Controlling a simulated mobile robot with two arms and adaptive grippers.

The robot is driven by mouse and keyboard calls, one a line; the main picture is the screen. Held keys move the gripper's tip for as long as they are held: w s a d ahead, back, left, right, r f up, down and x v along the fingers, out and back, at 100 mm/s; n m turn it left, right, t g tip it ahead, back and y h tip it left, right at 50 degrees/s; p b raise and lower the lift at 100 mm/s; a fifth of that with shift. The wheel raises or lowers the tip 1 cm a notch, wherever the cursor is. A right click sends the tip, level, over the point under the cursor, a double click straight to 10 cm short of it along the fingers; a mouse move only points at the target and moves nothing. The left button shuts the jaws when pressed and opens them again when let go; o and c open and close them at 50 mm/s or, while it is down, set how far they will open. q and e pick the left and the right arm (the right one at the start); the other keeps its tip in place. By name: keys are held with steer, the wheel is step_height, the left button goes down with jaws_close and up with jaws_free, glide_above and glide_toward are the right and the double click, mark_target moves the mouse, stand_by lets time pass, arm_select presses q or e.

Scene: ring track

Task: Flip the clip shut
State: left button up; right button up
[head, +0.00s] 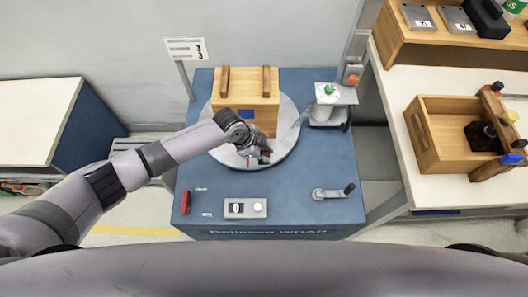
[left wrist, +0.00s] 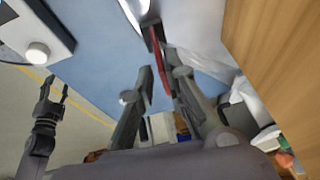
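A small clip with a narrow red part (left wrist: 157,46) is at the near edge of the round grey turntable (head: 281,149). In the head view my left gripper (head: 256,157) reaches over that edge and hides most of the clip. In the left wrist view its fingers (left wrist: 161,78) are apart. The red part lies close along the right finger; I cannot tell whether they touch, or how the clip's lever stands. My right gripper (left wrist: 55,90) shows only in the left wrist view, over the floor, with its fingers apart.
A wooden crate (head: 244,103) stands on the turntable, just behind my left gripper. A film roll (head: 327,94) on a stand is right of it. The blue base (head: 290,180) carries a switch box (head: 246,208) and a crank (head: 333,193) in front. A side table with a wooden box (head: 436,150) is at right.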

arm_select(q)
jaws_close()
steer(key=shift+w+f+g+b, duration=0.1)
steer(key=shift+w+g+b, duration=0.5)
steer(key=shift+b, duration=0.5)
steer(key=shift+s, duration=0.15)
steer(key=shift+o, duration=1.8)
jaws_free()
